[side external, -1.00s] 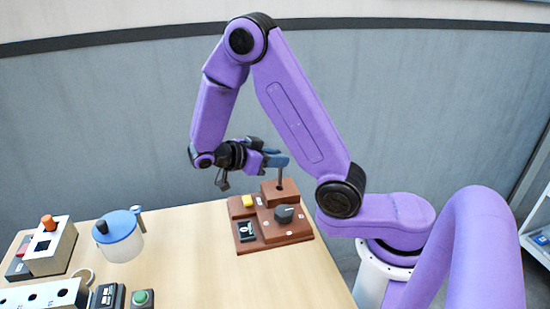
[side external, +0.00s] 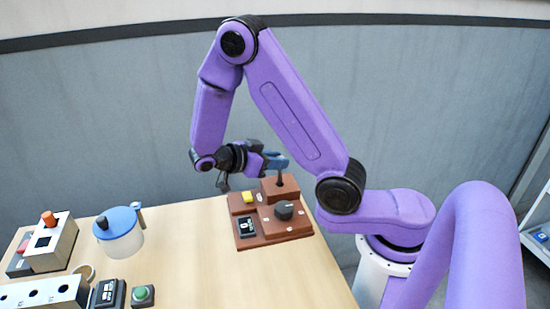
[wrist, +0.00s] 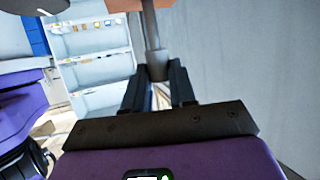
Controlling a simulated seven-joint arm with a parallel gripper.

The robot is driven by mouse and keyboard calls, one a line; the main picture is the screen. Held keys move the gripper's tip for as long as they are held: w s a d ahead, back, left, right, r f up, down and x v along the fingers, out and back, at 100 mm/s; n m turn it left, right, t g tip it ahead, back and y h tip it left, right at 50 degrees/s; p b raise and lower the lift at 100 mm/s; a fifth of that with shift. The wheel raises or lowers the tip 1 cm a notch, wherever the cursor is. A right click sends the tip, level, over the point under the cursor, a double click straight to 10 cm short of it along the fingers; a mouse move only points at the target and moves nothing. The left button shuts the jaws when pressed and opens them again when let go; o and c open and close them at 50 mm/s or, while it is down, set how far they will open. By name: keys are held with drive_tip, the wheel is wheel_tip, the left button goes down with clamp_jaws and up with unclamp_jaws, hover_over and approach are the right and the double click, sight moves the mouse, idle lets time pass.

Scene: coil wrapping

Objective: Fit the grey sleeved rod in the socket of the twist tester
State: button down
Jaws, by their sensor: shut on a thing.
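The brown twist tester (side external: 271,229) stands at the back right of the table, with a raised block at its rear that bears the socket. My gripper (side external: 281,163) is above this block, shut on the grey sleeved rod (side external: 281,178). The rod hangs roughly upright, its lower end at the top of the block. Whether it is inside the socket cannot be told. In the wrist view, the fingers (wrist: 158,75) pinch the rod's grey sleeve (wrist: 156,63), and the thinner shaft (wrist: 150,28) runs towards a brown surface at the top edge. The socket opening is hidden.
The tester carries a dark knob (side external: 284,210), a yellow part (side external: 247,197) and a small display (side external: 246,227). A blue-lidded jug (side external: 120,232), a green-button box (side external: 142,295) and a box with an orange knob (side external: 47,243) stand left. The table between is clear.

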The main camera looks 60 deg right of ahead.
sight(275, 187)
drive_tip(key=shift+f, duration=2.15)
drive_tip(key=c, duration=0.8)
unclamp_jaws()
drive_tip(key=shift+c, duration=0.2)
drive_tip(key=v, duration=1.7)
drive_tip(key=shift+w+a, duration=0.15)
drive_tip(key=shift+a, duration=0.05)
